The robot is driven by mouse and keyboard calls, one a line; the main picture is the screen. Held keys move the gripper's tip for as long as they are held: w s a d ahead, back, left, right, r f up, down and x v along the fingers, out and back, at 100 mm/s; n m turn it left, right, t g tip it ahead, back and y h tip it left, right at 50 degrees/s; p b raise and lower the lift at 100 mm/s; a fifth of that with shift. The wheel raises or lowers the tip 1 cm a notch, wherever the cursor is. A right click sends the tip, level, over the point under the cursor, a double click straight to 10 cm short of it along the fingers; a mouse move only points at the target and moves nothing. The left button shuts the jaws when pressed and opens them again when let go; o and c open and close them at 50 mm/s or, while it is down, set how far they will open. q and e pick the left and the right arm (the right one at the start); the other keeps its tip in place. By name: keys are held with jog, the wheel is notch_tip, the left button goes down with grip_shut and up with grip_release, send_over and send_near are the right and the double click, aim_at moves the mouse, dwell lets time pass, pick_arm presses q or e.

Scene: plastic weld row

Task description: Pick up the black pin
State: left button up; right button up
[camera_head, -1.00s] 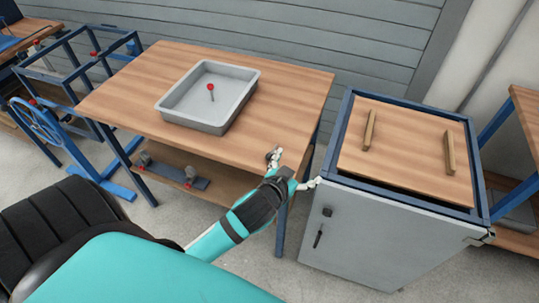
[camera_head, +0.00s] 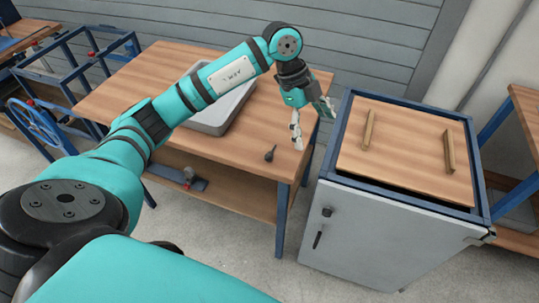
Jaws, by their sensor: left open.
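The small black pin (camera_head: 270,153) lies on the wooden table near its front right corner. My left gripper (camera_head: 312,120) is open and empty, above the right edge of the table. Its fingers point down, to the right of the black pin and apart from it. My left arm crosses over the table and hides part of its top. My right gripper is not in view.
A grey tray (camera_head: 212,129) on the table (camera_head: 222,148) is partly hidden behind my arm. A grey cabinet (camera_head: 385,235) with a wooden top and two wooden bars stands close on the right. The tabletop around the pin is clear.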

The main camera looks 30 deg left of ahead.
pick_arm(q)
jog(key=a+r+n+g+y, duration=0.1)
jog(key=a+r+n+y, duration=0.25)
jog(key=a, duration=0.75)
jog(key=p, duration=0.2)
send_over(271, 151)
jog(key=shift+n+y, duration=0.25)
jog(key=shift+y, duration=0.2)
notch_tip(271, 151, down, 13)
jog(key=shift+r, duration=0.15)
jog(key=shift+f, duration=0.6)
notch_tip(271, 151, down, 4)
jog(key=shift+w+f+p, duration=0.1)
jog(key=shift+f+p, duration=0.05)
jog(key=shift+p, duration=0.45)
jog(key=shift+c, duration=0.4)
jog(key=c, duration=1.2)
